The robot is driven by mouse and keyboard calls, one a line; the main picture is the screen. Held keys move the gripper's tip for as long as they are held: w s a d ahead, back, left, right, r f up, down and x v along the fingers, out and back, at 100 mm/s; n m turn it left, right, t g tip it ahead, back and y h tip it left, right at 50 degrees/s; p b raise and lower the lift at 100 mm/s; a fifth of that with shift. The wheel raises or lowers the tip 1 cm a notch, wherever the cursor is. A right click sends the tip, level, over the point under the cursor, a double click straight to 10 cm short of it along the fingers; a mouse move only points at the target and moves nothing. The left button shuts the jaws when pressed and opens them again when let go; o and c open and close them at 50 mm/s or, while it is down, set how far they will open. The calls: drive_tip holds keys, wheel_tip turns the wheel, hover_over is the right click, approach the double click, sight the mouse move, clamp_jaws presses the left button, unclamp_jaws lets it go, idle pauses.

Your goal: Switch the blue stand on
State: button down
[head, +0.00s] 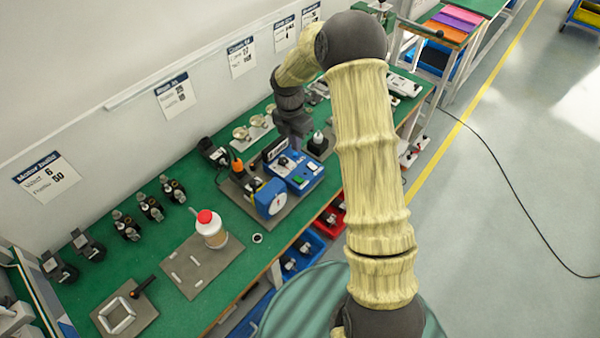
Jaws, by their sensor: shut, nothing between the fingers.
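A blue stand (303,178) sits on a dark mat on the green bench, in the middle of the head view. Its top carries a dark round part, some small light parts and a small green part at its front; whether it is on or off is too small to tell. My gripper (296,143) is shut and empty, pointing down just behind the stand's far right side, apparently above it. The fingertips are small and dark, so I cannot tell whether they touch anything. A second blue unit with a round pale dial (272,201) stands just left of the blue stand.
An orange-tipped tool (237,164) and a dark device (213,152) are left of the stand. A red-capped bottle (210,229) stands on a grey mat nearer left. Blue bins (303,253) hang below the bench's front edge. Bench space between the bottle and the wall is partly clear.

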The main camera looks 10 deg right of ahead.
sight(301, 180)
drive_tip(key=f+p, duration=0.1)
drive_tip(key=f, duration=0.3)
drive_tip(key=s+f+p, duration=0.1)
drive_tip(key=f+p, duration=0.1)
drive_tip(key=f, duration=0.3)
drive_tip(key=d+f+p, duration=0.1)
drive_tip(key=f, duration=0.4)
drive_tip(key=shift+s, duration=0.15)
